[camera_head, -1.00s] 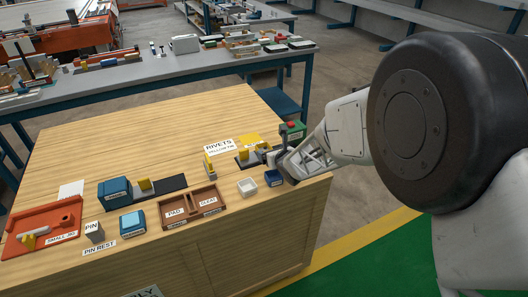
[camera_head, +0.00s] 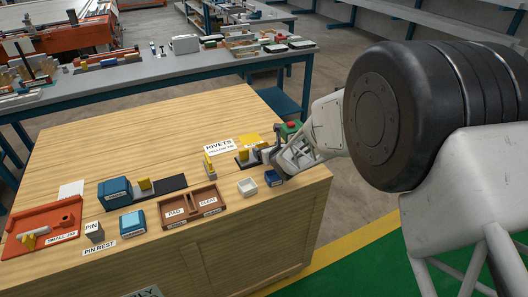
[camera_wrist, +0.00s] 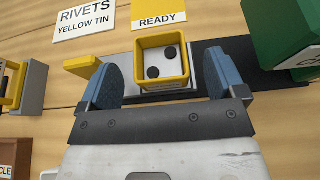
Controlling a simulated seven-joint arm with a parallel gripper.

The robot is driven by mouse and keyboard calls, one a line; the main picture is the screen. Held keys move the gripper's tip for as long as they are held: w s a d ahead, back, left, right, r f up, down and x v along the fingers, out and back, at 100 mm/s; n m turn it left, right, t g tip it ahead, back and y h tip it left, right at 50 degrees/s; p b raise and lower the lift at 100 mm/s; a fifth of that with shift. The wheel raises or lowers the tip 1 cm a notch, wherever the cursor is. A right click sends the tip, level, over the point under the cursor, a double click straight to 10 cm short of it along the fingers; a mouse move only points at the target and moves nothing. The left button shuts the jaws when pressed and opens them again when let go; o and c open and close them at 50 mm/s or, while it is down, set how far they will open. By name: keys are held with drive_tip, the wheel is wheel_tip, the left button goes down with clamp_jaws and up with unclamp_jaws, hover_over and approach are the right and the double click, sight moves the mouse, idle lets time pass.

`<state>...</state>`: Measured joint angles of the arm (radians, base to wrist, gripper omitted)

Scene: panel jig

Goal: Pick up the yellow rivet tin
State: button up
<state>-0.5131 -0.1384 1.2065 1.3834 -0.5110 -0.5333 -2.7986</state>
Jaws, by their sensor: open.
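The yellow rivet tin (camera_wrist: 163,84) is a small square open-topped box with dark round rivets inside. In the wrist view it stands on a pale and dark strip below the READY card. My gripper (camera_wrist: 160,76) is open, with one blue finger on each side of the tin. A gap shows between each finger and the tin's walls. In the head view my gripper (camera_head: 268,156) is low over the right end of the wooden bench, and it partly hides that area.
A RIVETS YELLOW TIN sign (camera_wrist: 88,22) and a yellow READY card (camera_wrist: 158,14) lie beyond the tin. A green box (camera_wrist: 285,35) is close on the right. A grey and yellow fixture (camera_wrist: 22,85) is on the left. A white dish (camera_head: 247,187) and brown tray (camera_head: 192,208) are nearby.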

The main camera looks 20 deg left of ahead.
drive_tip(key=shift+w+a+f, duration=0.25)
idle(0.5)
drive_tip(key=c, duration=1.1)
drive_tip(key=shift+c, duration=0.2)
drive_tip(key=shift+r, duration=0.15)
drive_tip(key=shift+r, duration=1.45)
drive_tip(key=shift+s+d+r, duration=0.1)
drive_tip(key=shift+s+r, duration=0.05)
drive_tip(key=shift+r, duration=0.1)
drive_tip(key=s+d+r, duration=0.1)
drive_tip(key=s+d, duration=0.7)
drive_tip(key=s, duration=0.5)
drive_tip(key=shift+s+r, duration=0.15)
drive_tip(key=shift+r, duration=0.05)
